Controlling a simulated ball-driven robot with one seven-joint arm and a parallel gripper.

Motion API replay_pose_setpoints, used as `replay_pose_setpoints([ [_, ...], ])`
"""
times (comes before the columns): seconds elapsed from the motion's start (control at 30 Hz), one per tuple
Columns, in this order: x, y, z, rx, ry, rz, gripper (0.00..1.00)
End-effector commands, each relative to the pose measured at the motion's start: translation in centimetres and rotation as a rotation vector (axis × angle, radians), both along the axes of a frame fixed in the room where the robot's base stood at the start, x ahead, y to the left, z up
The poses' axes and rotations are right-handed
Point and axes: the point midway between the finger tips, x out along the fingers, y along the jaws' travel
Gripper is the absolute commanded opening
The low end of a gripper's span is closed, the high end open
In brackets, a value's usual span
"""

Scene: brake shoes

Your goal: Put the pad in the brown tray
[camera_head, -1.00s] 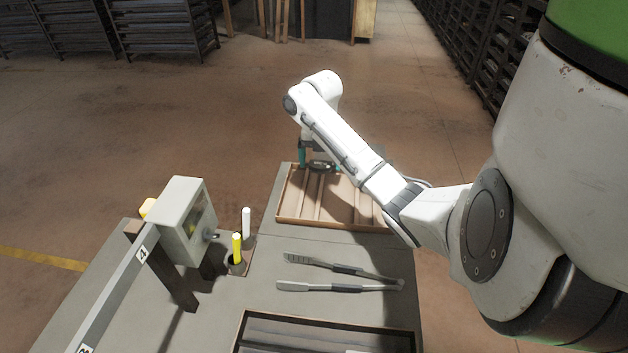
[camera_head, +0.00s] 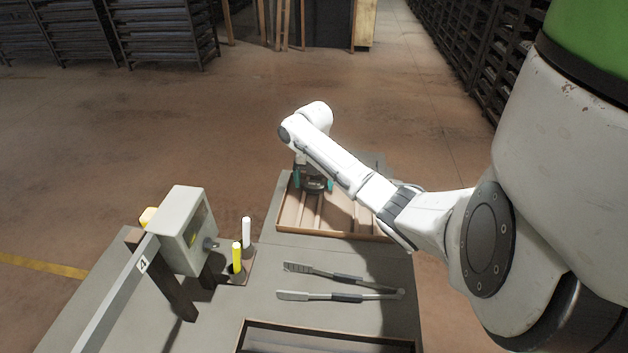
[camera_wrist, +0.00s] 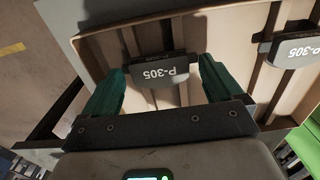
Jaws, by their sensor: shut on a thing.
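My gripper (camera_head: 314,184) is over the far left part of the brown tray (camera_head: 330,235), whose floor has raised ribs. In the wrist view, my gripper's teal fingers (camera_wrist: 164,75) are on either side of a dark grey pad (camera_wrist: 165,70) marked P-305 and are shut on it. Behind the pad, the tray's ribbed floor (camera_wrist: 228,48) fills the view. I cannot tell whether the held pad touches the tray floor.
Two wire brushes or similar long tools (camera_head: 340,296) lie on the grey table in front of the tray. A grey box (camera_head: 185,230) on a post and a holder with yellow and white markers (camera_head: 237,257) stand at the left. Another tray (camera_head: 320,335) is at the near edge.

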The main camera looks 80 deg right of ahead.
Motion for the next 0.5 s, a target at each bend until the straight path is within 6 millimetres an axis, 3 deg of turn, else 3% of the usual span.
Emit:
replay_pose_setpoints([
  [0.1,0.0,0.0,-0.1,0.0,0.0,0.0,1.0],
  [0.33,0.0,0.0,0.1,0.0,0.0,0.0,1.0],
  [0.5,0.1,0.0,1.5,-0.001,-0.002,0.001,1.0],
])
